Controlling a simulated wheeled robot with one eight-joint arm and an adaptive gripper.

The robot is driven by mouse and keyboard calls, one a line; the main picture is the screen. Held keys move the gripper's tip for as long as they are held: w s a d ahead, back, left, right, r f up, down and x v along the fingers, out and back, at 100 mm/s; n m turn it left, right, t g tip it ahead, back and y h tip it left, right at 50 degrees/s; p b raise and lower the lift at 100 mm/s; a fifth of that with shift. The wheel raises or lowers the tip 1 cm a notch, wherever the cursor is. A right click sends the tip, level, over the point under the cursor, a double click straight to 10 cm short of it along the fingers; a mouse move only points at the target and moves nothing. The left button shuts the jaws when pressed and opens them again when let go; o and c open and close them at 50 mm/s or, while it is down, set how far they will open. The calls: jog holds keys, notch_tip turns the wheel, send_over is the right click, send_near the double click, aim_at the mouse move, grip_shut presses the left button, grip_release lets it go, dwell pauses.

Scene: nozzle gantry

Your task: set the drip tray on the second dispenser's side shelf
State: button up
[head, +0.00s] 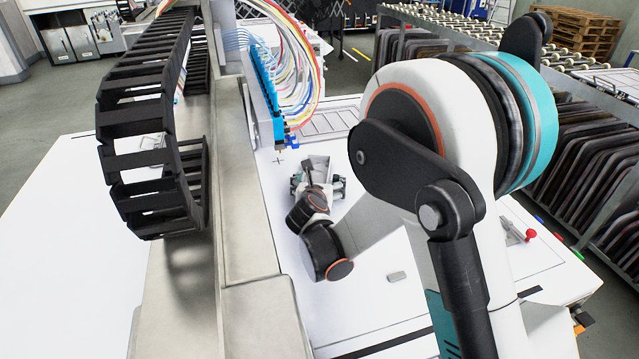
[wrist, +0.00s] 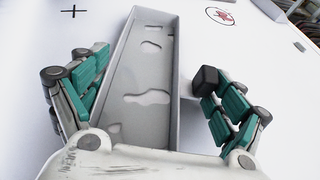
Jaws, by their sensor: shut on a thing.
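The drip tray (wrist: 150,85) is a long, shallow grey tray with paler wet-looking patches on its floor. My gripper (wrist: 145,85) is shut on it, with a teal-padded finger on each side in the wrist view. The tray (head: 317,162) also shows in the head view, at my gripper (head: 318,184) over the white table. A row of blue dispensers (head: 265,92) with coloured hoses hangs on the gantry, behind and left of the tray. I cannot tell which is the second dispenser, and I cannot make out its side shelf. The tray's height above the table is unclear.
A black cable chain (head: 150,130) and the metal gantry beam (head: 238,210) stand left of my arm. A red knob (head: 531,234) is at the right. A cross mark (wrist: 74,11) is on the white surface.

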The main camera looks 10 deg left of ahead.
jog(key=o, duration=1)
jog(key=shift+o, duration=0.2)
jog(key=shift+r, duration=0.1)
